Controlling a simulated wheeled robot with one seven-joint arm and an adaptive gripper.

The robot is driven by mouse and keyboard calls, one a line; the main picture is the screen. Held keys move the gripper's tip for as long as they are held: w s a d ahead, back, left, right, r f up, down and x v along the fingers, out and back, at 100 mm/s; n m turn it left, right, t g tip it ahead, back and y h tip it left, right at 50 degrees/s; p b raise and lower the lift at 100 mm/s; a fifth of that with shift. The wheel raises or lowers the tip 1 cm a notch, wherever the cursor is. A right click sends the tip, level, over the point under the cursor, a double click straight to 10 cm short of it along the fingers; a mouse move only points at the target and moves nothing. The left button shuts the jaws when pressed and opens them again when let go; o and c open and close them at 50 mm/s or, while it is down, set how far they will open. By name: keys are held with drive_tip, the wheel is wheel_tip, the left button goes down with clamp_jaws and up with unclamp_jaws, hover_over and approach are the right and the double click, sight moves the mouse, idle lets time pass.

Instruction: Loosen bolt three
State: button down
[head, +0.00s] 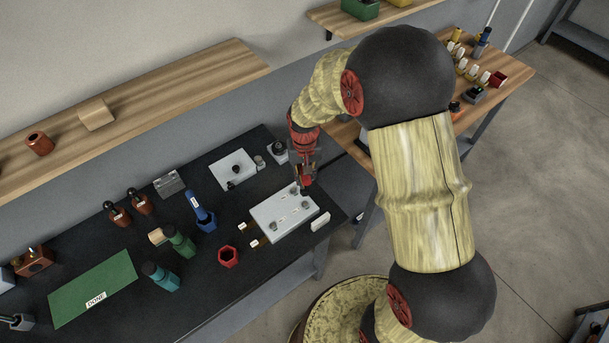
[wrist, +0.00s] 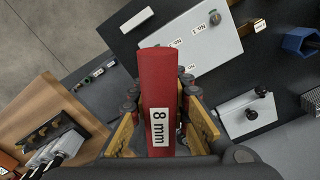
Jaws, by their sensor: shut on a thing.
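My gripper (head: 306,172) is shut on a red-handled driver (wrist: 159,75) marked "8 mm", seen large in the wrist view. In the head view, my gripper is over the far right end of a light grey plate (head: 272,213). The plate also shows in the wrist view (wrist: 229,50), with small number labels; I cannot read them all surely.
A second grey plate (head: 229,168) with black knobs lies behind. A red hex socket (head: 228,257), a blue holder (head: 203,219) and green (head: 180,243) and teal (head: 160,277) tools stand left. A green "DONE" mat (head: 92,283) lies far left. A wooden shelf (head: 170,98) runs along the wall.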

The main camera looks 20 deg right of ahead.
drive_tip(key=shift+s+r, duration=0.1)
drive_tip(key=shift+f+b, duration=1.5)
drive_tip(key=shift+f, duration=0.95)
drive_tip(key=shift+f+b, duration=0.95)
drive_tip(key=shift+f, duration=0.65)
